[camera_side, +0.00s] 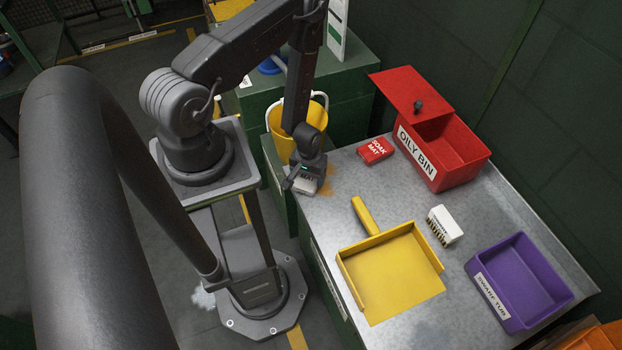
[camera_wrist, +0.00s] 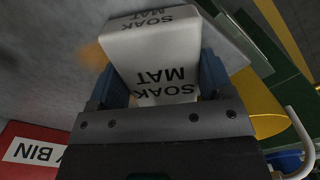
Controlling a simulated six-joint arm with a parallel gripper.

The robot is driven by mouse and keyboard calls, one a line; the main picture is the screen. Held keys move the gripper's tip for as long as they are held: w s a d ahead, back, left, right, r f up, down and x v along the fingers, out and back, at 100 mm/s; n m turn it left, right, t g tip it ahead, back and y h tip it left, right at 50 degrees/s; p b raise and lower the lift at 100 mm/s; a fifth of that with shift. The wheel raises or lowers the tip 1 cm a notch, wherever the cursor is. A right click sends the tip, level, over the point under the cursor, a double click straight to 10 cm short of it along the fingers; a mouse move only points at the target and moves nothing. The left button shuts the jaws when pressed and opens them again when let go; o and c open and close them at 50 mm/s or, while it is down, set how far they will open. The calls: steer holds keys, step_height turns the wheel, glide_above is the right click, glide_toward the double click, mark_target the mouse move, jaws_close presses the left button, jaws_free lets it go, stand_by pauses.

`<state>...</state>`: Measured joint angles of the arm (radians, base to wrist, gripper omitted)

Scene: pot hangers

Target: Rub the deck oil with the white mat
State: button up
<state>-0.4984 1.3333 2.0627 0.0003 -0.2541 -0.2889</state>
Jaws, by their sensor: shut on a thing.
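The white mat (camera_side: 306,186), a block lettered SOAK MAT, is between the fingers of my gripper (camera_side: 304,174). In the wrist view the mat (camera_wrist: 152,50) fills the space between the two fingers of my gripper (camera_wrist: 158,84), which are shut on its sides. The deck oil (camera_side: 328,181) is an orange-brown smear on the grey bench, right beside the mat; the mat and gripper may hide part of it. The oil (camera_wrist: 92,54) also shows blurred left of the mat in the wrist view. I cannot tell whether the mat touches the bench.
A red soak mat (camera_side: 376,151) lies near the red oily bin (camera_side: 462,146), whose lid is raised. A yellow dustpan (camera_side: 392,275), a brush (camera_side: 444,226) and a purple swarf tub (camera_side: 520,282) occupy the front and right. A yellow bucket (camera_side: 278,128) stands beyond the bench's left edge.

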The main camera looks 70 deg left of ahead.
mark_target(344, 169)
steer(key=shift+w+a+f, duration=0.1)
steer(key=shift+w+f, duration=0.05)
steer(key=shift+w, duration=5.95)
steer(key=shift+r, duration=3)
step_height(344, 169, up, 3)
